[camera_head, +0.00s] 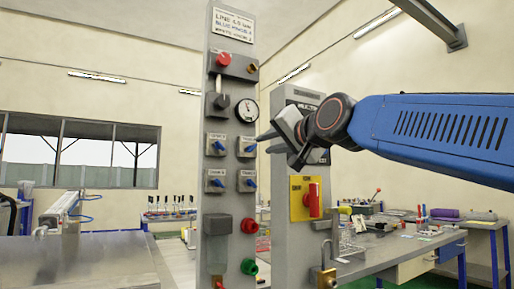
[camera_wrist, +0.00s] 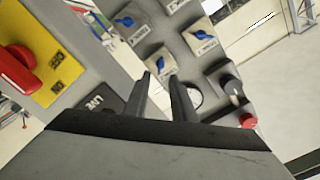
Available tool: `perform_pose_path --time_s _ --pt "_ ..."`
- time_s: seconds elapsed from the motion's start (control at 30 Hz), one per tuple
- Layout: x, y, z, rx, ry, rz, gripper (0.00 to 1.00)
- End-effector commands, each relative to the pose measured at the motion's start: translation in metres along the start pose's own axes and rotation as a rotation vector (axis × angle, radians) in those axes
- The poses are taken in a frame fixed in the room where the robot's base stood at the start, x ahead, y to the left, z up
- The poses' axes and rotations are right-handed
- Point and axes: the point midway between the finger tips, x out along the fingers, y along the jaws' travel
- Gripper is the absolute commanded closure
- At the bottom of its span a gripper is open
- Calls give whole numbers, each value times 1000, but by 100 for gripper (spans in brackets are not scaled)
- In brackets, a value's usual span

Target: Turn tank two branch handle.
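A grey upright panel (camera_head: 229,120) carries several blue branch handles on pale square plates, in two rows. They are the upper left handle (camera_head: 217,146), upper right handle (camera_head: 248,148), lower left handle (camera_head: 215,183) and lower right handle (camera_head: 249,182). Their labels are too small to read, so I cannot tell which is tank two. In the wrist view, blue handles show beyond the fingers, the nearest one (camera_wrist: 160,66) just above the left fingertip. My gripper (camera_head: 266,141) points at the panel from the right, near the upper right handle. Its fingers (camera_wrist: 162,82) are apart with nothing between them.
A gauge (camera_head: 247,110), a red knob (camera_head: 223,60) and a black lever (camera_head: 221,101) sit above the handles. A second grey post with a red switch on a yellow plate (camera_head: 297,210) stands close right. A workbench (camera_head: 385,245) is behind.

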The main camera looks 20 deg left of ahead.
Motion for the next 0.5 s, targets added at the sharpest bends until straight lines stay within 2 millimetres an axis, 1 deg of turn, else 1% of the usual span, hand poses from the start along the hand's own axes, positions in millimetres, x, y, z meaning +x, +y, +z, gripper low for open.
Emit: perform_pose_path --time_s 0.03,0.23,0.4,0.5 --pt "9 1 1 0 -1 1 77" --pt "38 0 1 -1 -1 0 77" --pt "56 0 1 0 -1 0 77" --pt "62 0 0 -1 0 0 77"
